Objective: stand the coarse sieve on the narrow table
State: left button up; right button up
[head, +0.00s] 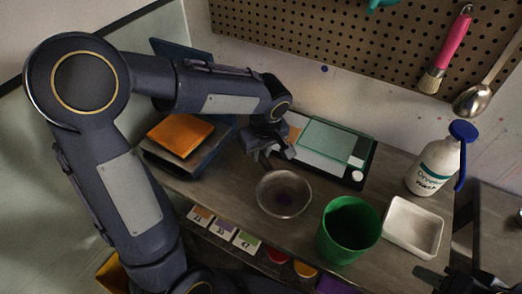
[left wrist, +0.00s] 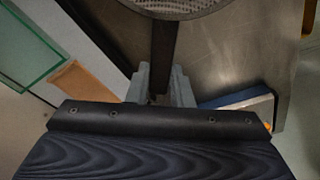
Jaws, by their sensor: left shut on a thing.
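In the left wrist view, the handle (left wrist: 163,55) runs from the jaws up to the sieve's mesh (left wrist: 180,5), mostly cut off by the top edge. A dark shape at the bottom right of the head view seems to be my right gripper (head: 474,284); its jaws are unclear.
A green bucket (head: 348,230), a white tray (head: 413,226) and a wash bottle (head: 436,168) stand to the right. A glass-topped panel (head: 337,144) lies behind. Number cards (head: 223,229) line the front. Another dark surface (head: 490,225) is at far right.

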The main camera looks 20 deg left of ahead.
pick_arm(q)
jog(key=shift+f+b, duration=0.4)
jog(key=o, duration=0.9)
jog(key=shift+o, duration=0.2)
jog(key=r, duration=0.5)
jog(key=s+d+r, duration=0.1)
jog(key=r, duration=0.1)
jog(key=shift+r, duration=0.4)
jog(key=shift+s+a, duration=0.25)
jog(key=shift+s, duration=0.05)
jog(key=s+f+m+t+h, duration=0.1)
jog(key=s+m+t+h, duration=0.3)
jog(key=s, duration=1.2)
jog(key=a+m+h, duration=0.1)
jog(key=m, duration=0.3)
jog(key=shift+s+f+m, duration=0.25)
jog(key=shift+s+m, duration=0.05)
jog(key=shift+s, duration=0.1)
